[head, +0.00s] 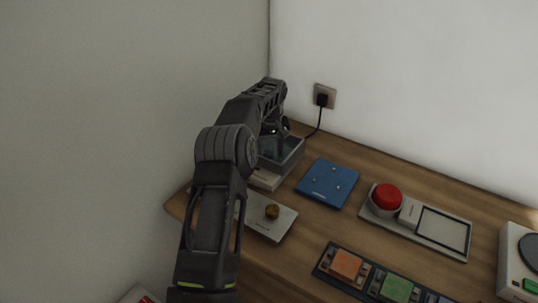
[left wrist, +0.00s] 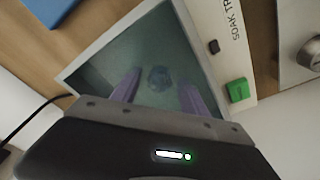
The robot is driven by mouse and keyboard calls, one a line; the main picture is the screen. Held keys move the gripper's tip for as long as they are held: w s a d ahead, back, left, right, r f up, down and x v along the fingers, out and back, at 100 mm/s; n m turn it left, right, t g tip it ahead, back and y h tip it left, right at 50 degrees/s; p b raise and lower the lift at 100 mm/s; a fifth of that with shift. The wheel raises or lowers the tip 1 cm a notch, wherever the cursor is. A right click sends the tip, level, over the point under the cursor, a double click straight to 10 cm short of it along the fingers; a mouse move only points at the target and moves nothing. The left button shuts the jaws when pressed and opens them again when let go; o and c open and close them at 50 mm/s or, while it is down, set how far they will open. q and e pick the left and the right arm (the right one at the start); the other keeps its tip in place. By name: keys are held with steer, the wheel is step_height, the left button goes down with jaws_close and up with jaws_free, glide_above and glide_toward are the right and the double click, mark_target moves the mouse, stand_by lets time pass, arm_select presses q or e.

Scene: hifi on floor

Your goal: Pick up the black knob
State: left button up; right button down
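A dark, rounded knob (left wrist: 158,78) lies in the soak tray (left wrist: 82,79), whose inside looks grey-green and murky, in the left wrist view. My left gripper (left wrist: 159,88) is open, with one purple-grey finger on each side of the knob in the picture. The fingers reach into the tray and show no contact with the knob. In the head view my left gripper (head: 274,130) is above the tray (head: 290,160) at the back left of the wooden table; the knob cannot be made out there. My right gripper is not in view.
A blue plate (head: 328,184) lies right of the tray. A panel with a brass knob (head: 272,211) is in front. A wall socket (head: 324,97) with a black cable is behind.

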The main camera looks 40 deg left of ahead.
mark_target(269, 153)
arm_select(q)
jaws_close()
stand_by(0.3)
step_height(269, 153, up, 10)
stand_by(0.7)
stand_by(0.4)
